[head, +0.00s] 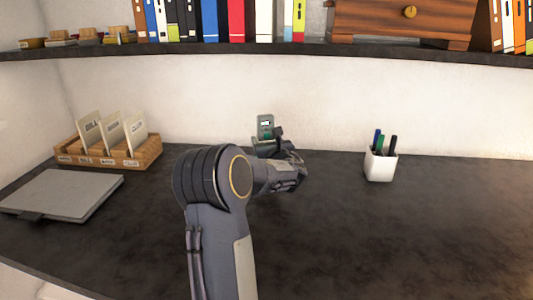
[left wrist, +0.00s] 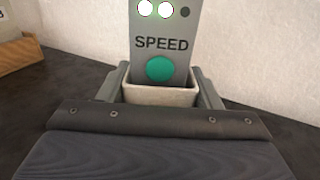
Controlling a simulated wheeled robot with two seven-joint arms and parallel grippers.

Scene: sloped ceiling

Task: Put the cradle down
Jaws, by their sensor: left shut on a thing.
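The cradle (left wrist: 160,95) is a small pale, open-topped holder in the left wrist view. A grey device (left wrist: 160,45) stands upright in it, marked SPEED, with a green round button and small lights at its top. In the head view the device (head: 265,125) shows just beyond my left gripper (head: 270,146), near the back wall. The gripper's fingers (left wrist: 163,92) are on either side of the cradle and shut on it. My gripper hides most of the cradle in the head view, and I cannot tell whether its base touches the desk. My right gripper is not in view.
The dark desk (head: 330,240) is clear at the front and right. A white pen cup (head: 381,164) stands right of my gripper. A wooden card tray (head: 145,150) and a grey closed folder or laptop (head: 65,193) are at left. A loaded shelf (head: 300,49) runs above.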

